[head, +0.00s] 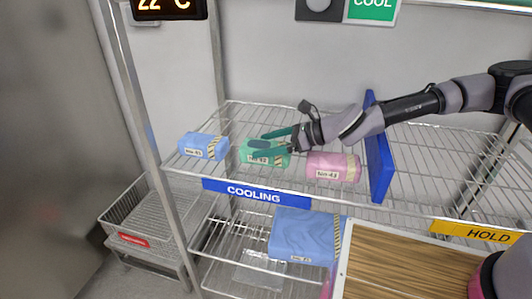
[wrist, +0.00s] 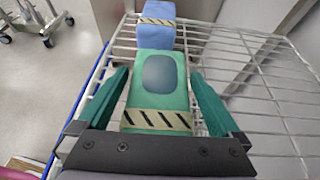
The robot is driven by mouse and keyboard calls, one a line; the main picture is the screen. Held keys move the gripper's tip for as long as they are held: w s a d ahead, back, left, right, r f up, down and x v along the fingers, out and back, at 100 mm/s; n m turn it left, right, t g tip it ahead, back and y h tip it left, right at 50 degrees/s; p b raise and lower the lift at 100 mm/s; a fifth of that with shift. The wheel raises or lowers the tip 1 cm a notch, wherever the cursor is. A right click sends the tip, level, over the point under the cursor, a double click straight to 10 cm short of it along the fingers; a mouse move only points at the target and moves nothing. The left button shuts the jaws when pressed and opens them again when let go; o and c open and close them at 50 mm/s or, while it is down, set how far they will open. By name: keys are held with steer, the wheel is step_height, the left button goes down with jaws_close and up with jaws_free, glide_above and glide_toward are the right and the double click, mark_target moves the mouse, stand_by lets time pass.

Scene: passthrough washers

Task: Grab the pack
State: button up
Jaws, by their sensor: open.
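Several wrapped packs lie on the wire shelf (head: 290,120) in the section marked "COOLING". The green pack (head: 262,158) is in the middle, with a blue pack (head: 203,146) to its left and a pink pack (head: 333,167) to its right. My gripper (head: 270,143) is open at the green pack. In the wrist view the green pack (wrist: 158,96) lies between the two open fingers (wrist: 160,92), with a gap showing on each side. It has a dark oval patch and a striped band. The blue pack (wrist: 156,32) lies just beyond it.
A blue upright divider (head: 379,155) stands right of the pink pack. A metal post (head: 150,110) stands at the shelf's left. A larger blue pack (head: 300,236) lies on the shelf below. The "HOLD" section (head: 475,231) at right looks bare.

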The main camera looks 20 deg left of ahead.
steer(key=c, duration=1.3)
steer(key=shift+c, duration=0.2)
steer(key=shift+r, duration=0.15)
